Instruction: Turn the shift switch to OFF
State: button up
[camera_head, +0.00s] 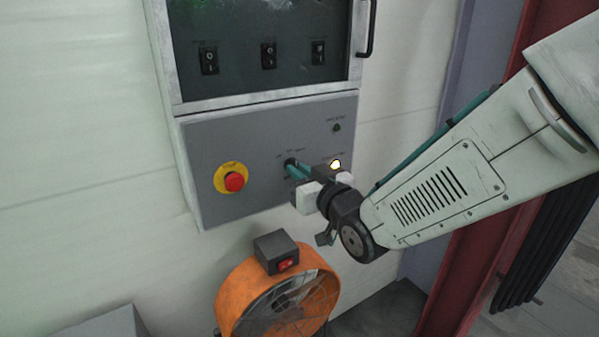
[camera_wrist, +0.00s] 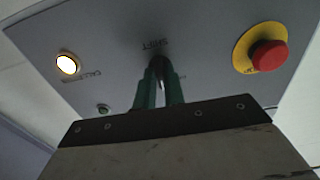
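The shift switch is a small dark rotary knob on the grey control panel (camera_head: 258,120), mostly hidden by my fingers; in the wrist view the knob (camera_wrist: 159,62) shows between my fingertips, beside an upside-down "SHIFT" label. My gripper (camera_head: 291,165) is at the switch, its two green fingers close together, one on each side of the knob. In the wrist view the gripper (camera_wrist: 160,72) has a narrow gap between the fingers and looks shut on the knob. The knob's exact pointing direction is hard to read.
A red emergency stop (camera_head: 234,182) on a yellow ring is left of the switch. A lit lamp (camera_head: 336,164) is right of it. A dark window with several black rocker switches (camera_head: 268,55) is above. An orange fan (camera_head: 236,290) stands below; a red column (camera_head: 455,270) is at right.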

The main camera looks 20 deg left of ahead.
jog(key=o, duration=0.4)
jog(key=v, duration=0.7)
jog(key=shift+s+d, duration=0.2)
jog(key=shift+d, duration=0.1)
